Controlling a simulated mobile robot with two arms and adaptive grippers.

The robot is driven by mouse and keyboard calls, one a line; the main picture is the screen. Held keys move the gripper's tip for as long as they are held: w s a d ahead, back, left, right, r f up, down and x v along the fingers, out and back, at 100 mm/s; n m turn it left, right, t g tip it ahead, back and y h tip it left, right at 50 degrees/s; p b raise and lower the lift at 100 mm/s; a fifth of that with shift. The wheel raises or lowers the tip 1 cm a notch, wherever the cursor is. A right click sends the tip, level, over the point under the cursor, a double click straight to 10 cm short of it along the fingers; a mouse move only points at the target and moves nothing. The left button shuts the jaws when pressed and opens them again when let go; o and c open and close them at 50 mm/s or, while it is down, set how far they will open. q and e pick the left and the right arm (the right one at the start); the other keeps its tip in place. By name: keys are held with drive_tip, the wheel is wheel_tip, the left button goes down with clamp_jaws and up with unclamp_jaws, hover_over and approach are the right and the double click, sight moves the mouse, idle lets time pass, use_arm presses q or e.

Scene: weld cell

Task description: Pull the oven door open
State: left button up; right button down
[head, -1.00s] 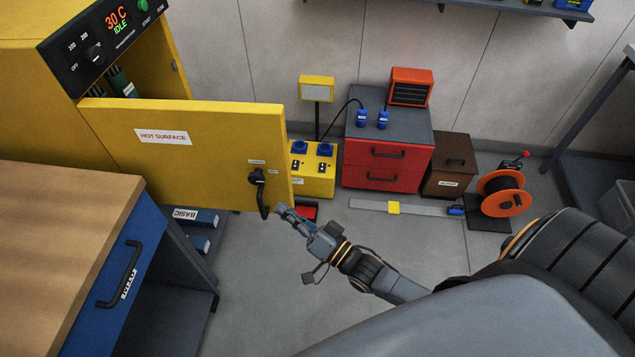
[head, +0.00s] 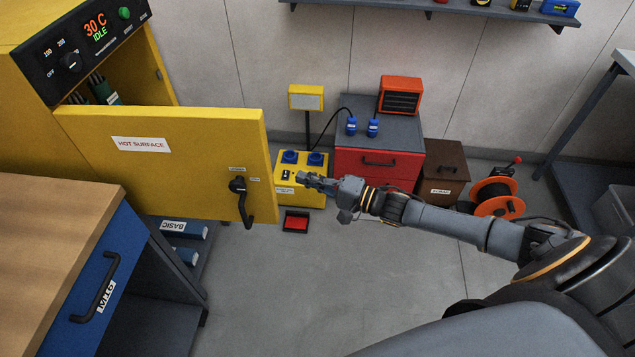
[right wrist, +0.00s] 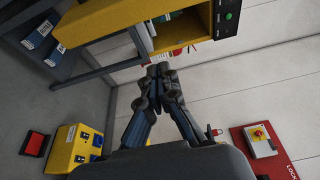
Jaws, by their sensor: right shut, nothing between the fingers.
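The yellow oven (head: 25,85) stands at the left in the head view, its door (head: 190,140) swung open wide. The door bears a "HOT SURFACE" label and a black handle (head: 243,200) near its free edge. Green-topped items (head: 102,90) show inside the oven. My right gripper (head: 306,181) is shut and empty, to the right of the door's free edge and apart from the handle. In the right wrist view, the shut fingers (right wrist: 160,72) point toward the yellow oven (right wrist: 182,32). My left gripper is not in view.
A wood-topped blue cabinet (head: 60,220) stands at the front left. A yellow socket box (head: 302,175), red drawer unit (head: 375,165), brown bin (head: 445,175) and orange reel (head: 495,196) line the back. A red pedal (head: 296,222) lies on the floor. The middle floor is clear.

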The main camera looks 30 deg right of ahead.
drive_tip(key=a, duration=0.1)
drive_tip(key=a+p, duration=0.1)
drive_tip(key=a, duration=0.1)
drive_tip(key=a+p, duration=0.1)
drive_tip(key=a, duration=0.1)
drive_tip(key=shift+w+a, duration=0.25)
drive_tip(key=shift+w, duration=0.1)
